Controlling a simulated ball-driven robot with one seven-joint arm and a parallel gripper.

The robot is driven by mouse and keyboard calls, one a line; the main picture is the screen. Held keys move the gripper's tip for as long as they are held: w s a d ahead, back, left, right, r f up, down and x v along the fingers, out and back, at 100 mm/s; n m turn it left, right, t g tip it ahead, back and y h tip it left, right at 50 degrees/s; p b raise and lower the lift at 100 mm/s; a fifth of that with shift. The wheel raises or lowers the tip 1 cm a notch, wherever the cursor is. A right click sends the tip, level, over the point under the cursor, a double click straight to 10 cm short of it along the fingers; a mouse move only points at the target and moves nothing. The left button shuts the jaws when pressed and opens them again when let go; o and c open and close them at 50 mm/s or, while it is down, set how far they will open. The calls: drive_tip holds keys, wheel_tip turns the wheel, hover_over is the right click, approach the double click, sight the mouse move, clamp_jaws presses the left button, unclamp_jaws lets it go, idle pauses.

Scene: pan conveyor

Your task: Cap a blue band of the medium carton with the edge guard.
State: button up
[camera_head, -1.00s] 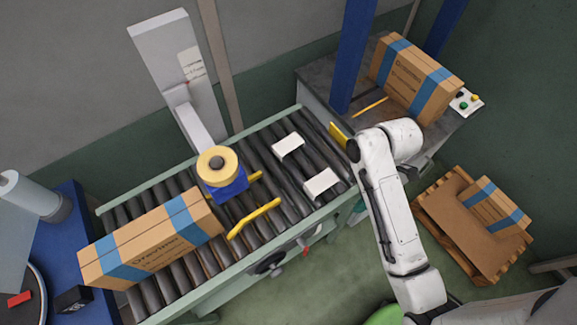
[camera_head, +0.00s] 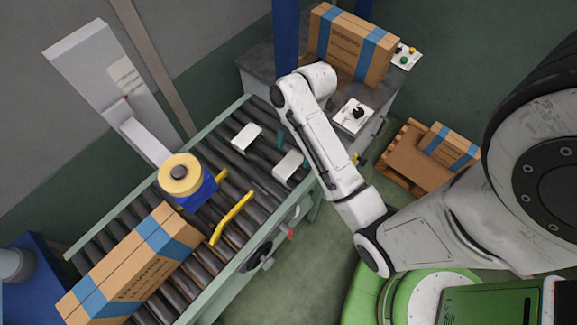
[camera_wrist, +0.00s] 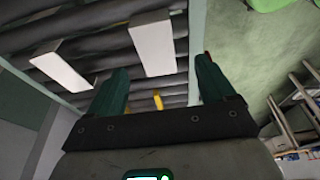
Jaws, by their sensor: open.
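Two white pieces lie on the conveyor rollers: a farther one (camera_head: 247,136) and a nearer one (camera_head: 289,166). They look like edge guards. Three brown cartons with blue bands show: a long one (camera_head: 135,270) on the conveyor, an upright one (camera_head: 350,48) on the grey table and a smaller one (camera_head: 450,146) on the pallet. I cannot tell for sure which is medium. My gripper (camera_wrist: 160,65) is open and empty, teal fingers apart, over the conveyor's edge. The wrist view shows one white piece (camera_wrist: 152,46) beyond the fingers and another (camera_wrist: 60,66) at left.
A machine head with a yellow roll (camera_head: 180,174) overhangs the conveyor (camera_head: 225,275), beside a yellow guide rail (camera_head: 232,217). A blue post (camera_head: 286,35) stands by the grey table (camera_head: 260,72). A white knob panel (camera_head: 353,115) and button box (camera_head: 405,56) are near it.

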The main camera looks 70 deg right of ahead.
sight(290, 164)
drive_tip(key=shift+w+p+x, duration=0.2)
drive_tip(key=shift+p+x, duration=0.2)
drive_tip(key=shift+x, duration=2.35)
drive_tip(key=shift+f, duration=0.2)
drive_tip(key=c, duration=1.1)
drive_tip(key=shift+d+r, duration=0.1)
drive_tip(key=shift+r, duration=0.05)
